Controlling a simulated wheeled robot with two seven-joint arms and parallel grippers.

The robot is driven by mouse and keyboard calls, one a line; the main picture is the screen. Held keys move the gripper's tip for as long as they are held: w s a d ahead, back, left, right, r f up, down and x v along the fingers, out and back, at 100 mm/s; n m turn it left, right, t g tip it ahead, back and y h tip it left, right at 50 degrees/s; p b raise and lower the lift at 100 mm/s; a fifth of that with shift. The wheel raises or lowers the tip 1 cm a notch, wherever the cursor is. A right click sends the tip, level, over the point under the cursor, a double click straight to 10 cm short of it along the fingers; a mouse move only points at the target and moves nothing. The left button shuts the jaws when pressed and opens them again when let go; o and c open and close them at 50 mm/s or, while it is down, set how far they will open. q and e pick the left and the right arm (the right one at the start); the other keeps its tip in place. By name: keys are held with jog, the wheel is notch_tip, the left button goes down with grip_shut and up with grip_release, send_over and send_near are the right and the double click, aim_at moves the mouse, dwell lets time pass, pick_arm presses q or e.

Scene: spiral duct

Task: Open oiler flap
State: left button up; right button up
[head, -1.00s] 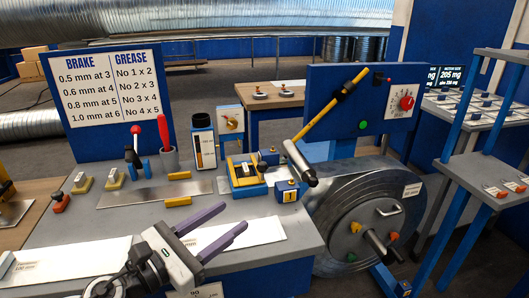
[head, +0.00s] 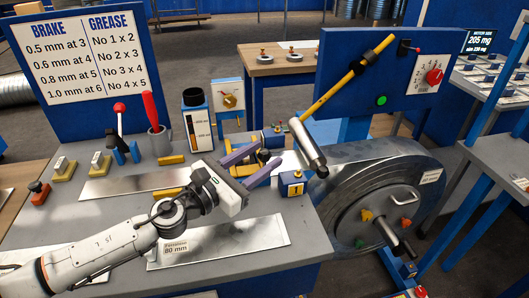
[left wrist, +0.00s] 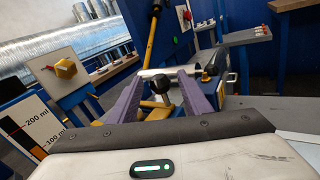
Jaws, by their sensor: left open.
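My left gripper (head: 269,153), with two purple fingers, is open and empty at the small blue-and-yellow device (head: 273,138) on the grey bench. The fingers and hand hide much of this device in the head view. In the left wrist view, the open gripper (left wrist: 158,82) has a round black knob (left wrist: 161,84) between its fingertips, with blue and yellow parts behind and below it. I cannot tell whether the fingers touch it. No part is clearly marked as the oiler flap, and I cannot tell its position. My right gripper is not in view.
A blue block marked 1 (head: 291,183) stands just right of the gripper. The graduated container (head: 197,125) and yellow-knobbed panel (head: 229,99) stand behind. A metal sheet (head: 225,243) lies in front.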

pick_arm(q)
jog(key=shift+w+d, duration=0.4)
jog(key=shift+w, duration=0.1)
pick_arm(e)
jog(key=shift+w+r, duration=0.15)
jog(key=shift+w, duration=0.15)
pick_arm(q)
grip_shut()
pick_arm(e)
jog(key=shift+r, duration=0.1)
pick_arm(q)
jog(key=shift+w, duration=0.15)
